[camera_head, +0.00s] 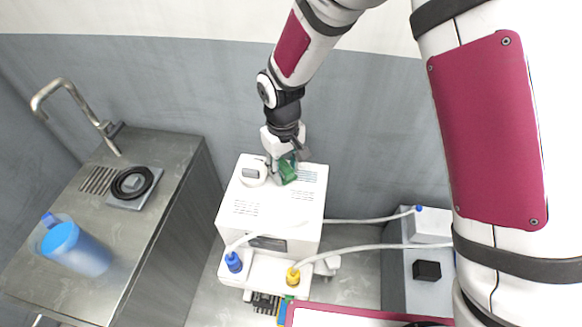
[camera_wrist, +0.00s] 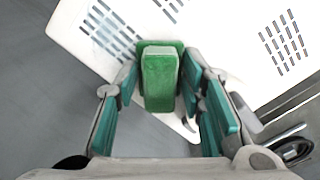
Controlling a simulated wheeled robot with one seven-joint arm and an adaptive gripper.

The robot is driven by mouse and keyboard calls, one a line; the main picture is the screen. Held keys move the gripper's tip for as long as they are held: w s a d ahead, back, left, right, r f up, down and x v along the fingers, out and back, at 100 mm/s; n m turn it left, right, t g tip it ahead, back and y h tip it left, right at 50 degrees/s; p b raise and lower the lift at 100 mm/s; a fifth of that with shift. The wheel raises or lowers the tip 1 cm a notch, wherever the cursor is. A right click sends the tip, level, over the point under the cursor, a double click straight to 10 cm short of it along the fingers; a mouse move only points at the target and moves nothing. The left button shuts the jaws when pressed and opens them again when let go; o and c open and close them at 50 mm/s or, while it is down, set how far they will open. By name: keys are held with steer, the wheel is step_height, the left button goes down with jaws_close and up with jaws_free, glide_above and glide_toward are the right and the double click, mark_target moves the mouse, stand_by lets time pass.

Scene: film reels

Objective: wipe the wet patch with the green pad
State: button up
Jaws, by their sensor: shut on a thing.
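The green pad (camera_head: 288,172) is at the back of the white machine's top (camera_head: 290,205), near its right vents. It has a raised block on a wider base in the wrist view (camera_wrist: 160,75). My gripper (camera_head: 285,158) points down from behind, with its teal fingers (camera_wrist: 160,88) shut on the pad from both sides. The pad is over or on the machine's top; I cannot tell whether it touches. I cannot make out a wet patch clearly in either view.
A round white part (camera_head: 252,171) stands on the machine's top, left of my gripper. Hoses run from the blue (camera_head: 234,262) and yellow (camera_head: 293,276) fittings. A metal counter (camera_head: 150,205) at left holds a blue jug (camera_head: 80,250) and a black ring (camera_head: 132,182).

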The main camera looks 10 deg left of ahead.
mark_target(322, 188)
steer(key=shift+s+a+r+p, duration=0.1)
steer(key=shift+s+a+p, duration=0.2)
steer(key=shift+s, duration=0.2)
steer(key=shift+s+a+r+p, duration=0.1)
steer(key=shift+s+a+p, duration=0.15)
steer(key=shift+s, duration=0.2)
steer(key=shift+d+f+p, duration=0.2)
steer(key=shift+d+p, duration=0.1)
steer(key=shift+d, duration=1.55)
steer(key=shift+d+f+p, duration=0.15)
steer(key=shift+d+p, duration=0.15)
steer(key=shift+d, duration=1.55)
steer(key=shift+s+d+r+p, duration=0.15)
steer(key=shift+d+p, duration=0.25)
steer(key=shift+d, duration=1.2)
